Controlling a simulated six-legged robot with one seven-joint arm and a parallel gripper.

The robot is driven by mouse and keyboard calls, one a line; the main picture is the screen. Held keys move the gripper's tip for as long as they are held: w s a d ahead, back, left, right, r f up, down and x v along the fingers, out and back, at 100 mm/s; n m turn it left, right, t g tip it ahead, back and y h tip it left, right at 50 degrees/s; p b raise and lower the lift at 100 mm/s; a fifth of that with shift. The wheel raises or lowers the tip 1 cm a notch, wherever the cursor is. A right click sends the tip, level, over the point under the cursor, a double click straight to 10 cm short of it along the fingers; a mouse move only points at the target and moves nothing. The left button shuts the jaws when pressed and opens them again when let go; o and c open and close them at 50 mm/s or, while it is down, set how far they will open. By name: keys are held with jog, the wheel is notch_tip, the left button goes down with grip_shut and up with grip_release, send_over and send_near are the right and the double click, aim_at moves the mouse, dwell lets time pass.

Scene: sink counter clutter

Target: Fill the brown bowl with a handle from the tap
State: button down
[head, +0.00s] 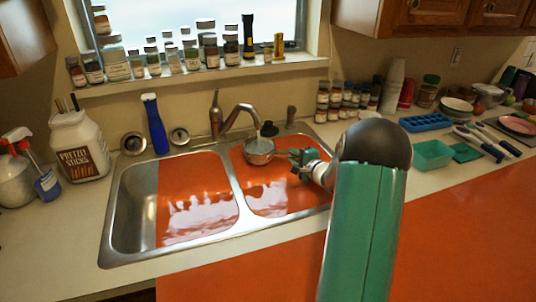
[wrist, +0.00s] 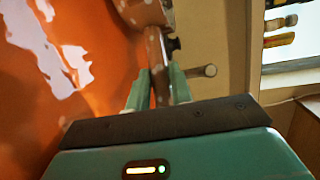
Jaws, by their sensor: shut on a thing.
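The brown bowl (head: 259,158) is over the right sink basin, right under the spout of the tap (head: 243,110). A pale streak between spout and bowl looks like running water; the fill level is too small to tell. My gripper (head: 293,156) reaches in from the right and is shut on the bowl's handle. In the wrist view, the green fingers of my gripper (wrist: 159,90) stand on both sides of the brown handle (wrist: 160,84). The bowl's speckled side (wrist: 143,12) is cut off by the top edge there.
The double sink (head: 140,215) has a raised divider left of the bowl. Small jars (head: 335,103) crowd the counter behind my arm. A green tray (head: 433,154) lies at right.

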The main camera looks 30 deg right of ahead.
jog(key=shift+r, duration=0.1)
jog(key=s+a, duration=0.2)
jog(key=s, duration=0.6)
jog(key=shift+s, duration=0.25)
dwell(0.5)
jog(key=s+r, duration=0.2)
jog(key=r, duration=0.1)
jog(key=s+r, duration=0.1)
jog(key=r, duration=0.1)
jog(key=shift+a, duration=0.4)
dwell(0.9)
